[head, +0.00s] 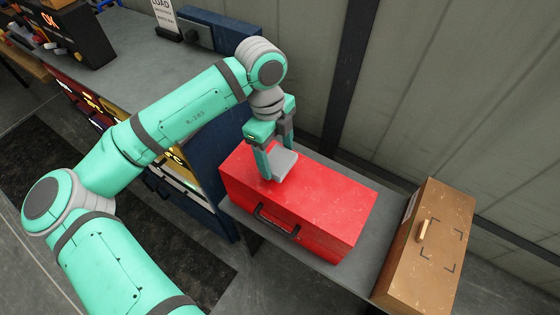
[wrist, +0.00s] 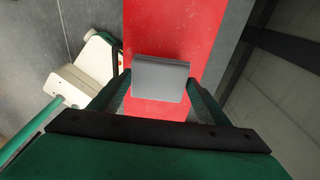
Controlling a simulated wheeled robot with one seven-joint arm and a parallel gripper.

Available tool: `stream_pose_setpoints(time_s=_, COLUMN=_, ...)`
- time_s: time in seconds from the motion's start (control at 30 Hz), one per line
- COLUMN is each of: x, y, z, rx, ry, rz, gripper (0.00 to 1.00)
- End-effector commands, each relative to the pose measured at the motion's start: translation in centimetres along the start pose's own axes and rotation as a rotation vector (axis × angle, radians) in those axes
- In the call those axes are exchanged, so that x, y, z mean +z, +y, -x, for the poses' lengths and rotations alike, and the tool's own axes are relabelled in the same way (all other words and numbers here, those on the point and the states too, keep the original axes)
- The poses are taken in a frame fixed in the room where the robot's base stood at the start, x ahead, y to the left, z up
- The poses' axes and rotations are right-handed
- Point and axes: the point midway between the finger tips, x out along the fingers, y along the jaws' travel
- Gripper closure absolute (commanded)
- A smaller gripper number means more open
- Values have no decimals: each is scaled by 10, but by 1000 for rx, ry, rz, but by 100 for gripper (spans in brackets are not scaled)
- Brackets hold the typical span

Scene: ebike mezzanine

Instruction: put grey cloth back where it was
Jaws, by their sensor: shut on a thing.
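The grey cloth (head: 284,164) is a small folded-looking pad between the fingers of my gripper (head: 274,165). In the wrist view the cloth (wrist: 160,78) spans the gap between the fingertips (wrist: 158,90). My gripper is shut on it, pointing down over the red toolbox (head: 322,204). The red top also fills the middle of the wrist view (wrist: 165,30). I cannot tell whether the cloth touches the lid or hangs just above it.
The red box stands on a grey shelf (head: 345,274). A brown box (head: 432,245) is at its right. A workbench (head: 130,65) with a dark display unit (head: 65,35) is at the upper left. A corrugated wall (head: 440,90) rises behind.

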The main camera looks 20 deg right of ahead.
Motion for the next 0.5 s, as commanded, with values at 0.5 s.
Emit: stream_pose_setpoints(time_s=0.5, x=0, y=-7, z=-41, rx=0, ry=0, rz=0, gripper=55)
